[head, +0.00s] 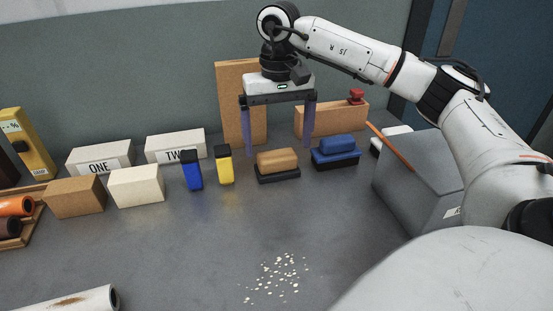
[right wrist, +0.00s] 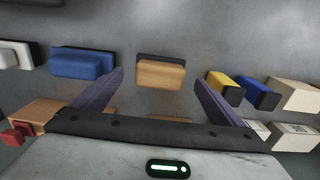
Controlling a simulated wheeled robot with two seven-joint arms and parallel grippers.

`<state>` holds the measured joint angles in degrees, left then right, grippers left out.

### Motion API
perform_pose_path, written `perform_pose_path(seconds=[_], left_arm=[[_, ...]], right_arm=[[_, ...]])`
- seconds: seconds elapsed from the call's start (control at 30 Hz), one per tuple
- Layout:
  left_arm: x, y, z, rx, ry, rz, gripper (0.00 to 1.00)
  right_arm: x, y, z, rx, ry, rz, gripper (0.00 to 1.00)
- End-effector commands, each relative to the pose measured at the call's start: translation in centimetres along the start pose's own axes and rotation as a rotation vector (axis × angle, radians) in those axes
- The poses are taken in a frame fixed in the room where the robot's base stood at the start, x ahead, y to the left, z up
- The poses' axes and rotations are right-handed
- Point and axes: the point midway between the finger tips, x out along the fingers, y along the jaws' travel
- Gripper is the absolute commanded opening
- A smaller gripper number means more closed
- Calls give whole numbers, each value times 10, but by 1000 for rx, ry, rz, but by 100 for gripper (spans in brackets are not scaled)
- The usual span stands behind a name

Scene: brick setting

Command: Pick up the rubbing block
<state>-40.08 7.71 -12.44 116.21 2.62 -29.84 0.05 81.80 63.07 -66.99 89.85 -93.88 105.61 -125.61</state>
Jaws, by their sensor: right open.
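A tan block with a dark base (head: 278,160) sits on the grey bench; I take it as the rubbing block, though a similar blue block on a dark base (head: 336,148) sits to its right. My right gripper (head: 279,148) points down, open and empty, its two purple fingers spread either side of the tan block in the picture. In the right wrist view the tan block (right wrist: 160,72) shows between the fingertips, apart from both. The blue block (right wrist: 82,65) lies outside the left finger there. My left gripper is not in view.
A brown board (head: 229,100) and a brown brick with a red knob (head: 330,120) stand behind. A grey box (head: 425,185) is at right.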

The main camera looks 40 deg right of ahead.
Motion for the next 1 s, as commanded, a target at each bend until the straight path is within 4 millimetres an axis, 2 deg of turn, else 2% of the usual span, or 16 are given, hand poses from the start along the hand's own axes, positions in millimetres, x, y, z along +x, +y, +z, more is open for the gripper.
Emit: perform_pose_path(seconds=[0.4, 0.67, 0.77, 0.93, 1.0], left_arm=[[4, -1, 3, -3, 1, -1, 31], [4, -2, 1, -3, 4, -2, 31], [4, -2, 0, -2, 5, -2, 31], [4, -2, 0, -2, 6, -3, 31], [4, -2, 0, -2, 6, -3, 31]], right_arm=[[51, 0, -6, -1, -1, 1, 92], [54, 0, -6, 0, 0, 1, 92], [53, 0, -6, 0, 0, 1, 79], [53, 0, -6, 0, 0, 1, 50], [52, 0, -6, 0, 1, 0, 47]])
